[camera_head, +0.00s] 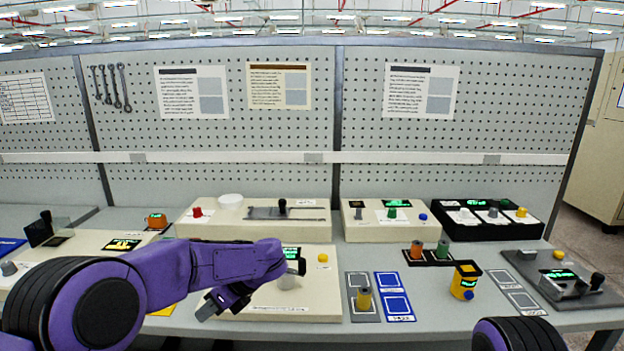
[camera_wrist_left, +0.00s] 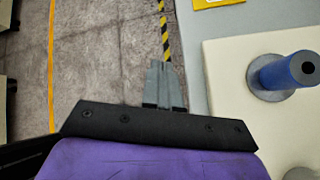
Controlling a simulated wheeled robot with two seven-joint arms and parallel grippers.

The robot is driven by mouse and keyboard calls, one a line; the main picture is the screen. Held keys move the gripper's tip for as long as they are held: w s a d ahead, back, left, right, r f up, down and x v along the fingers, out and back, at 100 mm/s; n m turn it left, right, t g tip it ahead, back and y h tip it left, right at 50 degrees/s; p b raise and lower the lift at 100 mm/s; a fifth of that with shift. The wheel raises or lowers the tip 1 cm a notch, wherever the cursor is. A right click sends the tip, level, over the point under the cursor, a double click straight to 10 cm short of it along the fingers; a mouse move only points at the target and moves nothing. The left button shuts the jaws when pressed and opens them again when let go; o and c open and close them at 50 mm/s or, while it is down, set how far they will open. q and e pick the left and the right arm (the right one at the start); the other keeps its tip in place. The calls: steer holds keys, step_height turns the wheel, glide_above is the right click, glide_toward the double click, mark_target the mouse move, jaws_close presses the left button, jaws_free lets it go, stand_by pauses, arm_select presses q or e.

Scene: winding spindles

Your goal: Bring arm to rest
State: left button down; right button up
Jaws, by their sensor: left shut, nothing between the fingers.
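My purple left arm comes in from the left in the head view and bends down over the front edge of the table. Its gripper (camera_head: 208,308) hangs near the table's front edge, beside the cream winding station. In the left wrist view the two grey fingers (camera_wrist_left: 165,86) are together and hold nothing; floor shows beyond them. My right gripper is out of view; only a dark and purple part of my right arm shows at the bottom right.
The cream station (camera_head: 318,302) is partly hidden by my left arm. In the left wrist view a blue spindle (camera_wrist_left: 290,72) stands right of the fingers. Blue mats (camera_head: 396,305), a yellow device (camera_head: 464,281) and a grey fixture (camera_head: 562,280) lie further right.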

arm_select(q)
steer(key=s+a+f+m+t+y, duration=0.1)
steer(key=s+a+f+m+t, duration=0.4)
steer(key=f+m, duration=0.75)
steer(key=s+a+f+m+t, duration=0.2)
steer(key=s+a+f+m, duration=0.55)
steer(key=m, duration=0.75)
steer(key=s+d+f+m+g+h, duration=0.1)
steer(key=s+f+m+h, duration=0.1)
steer(key=s+m, duration=0.3)
steer(key=s+d+f+m+g+h, duration=0.1)
steer(key=s+f+m, duration=0.3)
steer(key=s, duration=0.7)
steer(key=s+d+f+m+g+h, duration=0.1)
steer(key=s+d+f+m+h, duration=0.2)
steer(key=s+m, duration=0.3)
steer(key=shift+s+f+h, duration=0.25)
steer(key=shift+s+h, duration=0.15)
steer(key=shift+s, duration=0.8)
